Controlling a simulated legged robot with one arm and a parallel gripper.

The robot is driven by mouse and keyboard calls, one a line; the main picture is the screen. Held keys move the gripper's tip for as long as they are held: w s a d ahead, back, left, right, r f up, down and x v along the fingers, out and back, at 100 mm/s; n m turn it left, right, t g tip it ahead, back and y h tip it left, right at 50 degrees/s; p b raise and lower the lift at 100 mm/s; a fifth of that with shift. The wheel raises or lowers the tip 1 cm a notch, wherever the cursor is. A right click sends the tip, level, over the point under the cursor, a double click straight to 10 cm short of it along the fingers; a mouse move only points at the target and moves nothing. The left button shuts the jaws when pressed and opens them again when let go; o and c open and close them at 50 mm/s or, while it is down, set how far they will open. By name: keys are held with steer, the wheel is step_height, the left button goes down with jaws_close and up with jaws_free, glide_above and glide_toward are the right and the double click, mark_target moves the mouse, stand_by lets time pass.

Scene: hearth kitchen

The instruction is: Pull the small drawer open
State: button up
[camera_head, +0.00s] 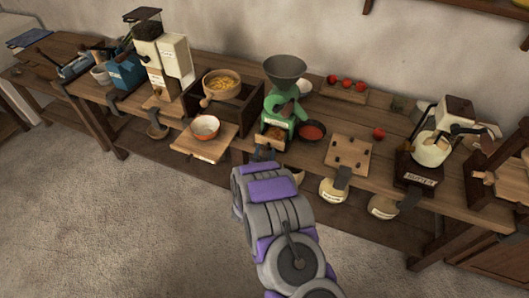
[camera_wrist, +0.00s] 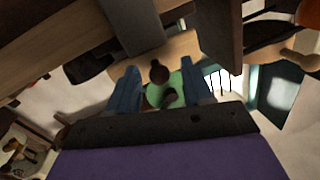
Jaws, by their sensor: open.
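The green grinder (camera_head: 279,107) with a dark funnel stands near the table's front edge in the head view. The small drawer (camera_head: 272,134) is low on its front, partly hidden by my gripper (camera_head: 264,154). In the wrist view the wooden drawer front (camera_wrist: 183,48) bears a dark round knob (camera_wrist: 159,72). My gripper (camera_wrist: 160,78) is open, with one blue-grey finger on each side of the knob in the picture. Nothing is shut between the fingers, and I cannot tell whether they touch the knob. How far out the drawer stands is unclear.
A red bowl (camera_head: 312,131) stands close to the grinder's right. A pegged wooden block (camera_head: 348,151) stands further right. The floor in front is clear.

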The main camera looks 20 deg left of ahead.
steer(key=s+d+p, duration=0.2)
steer(key=s, duration=1.5)
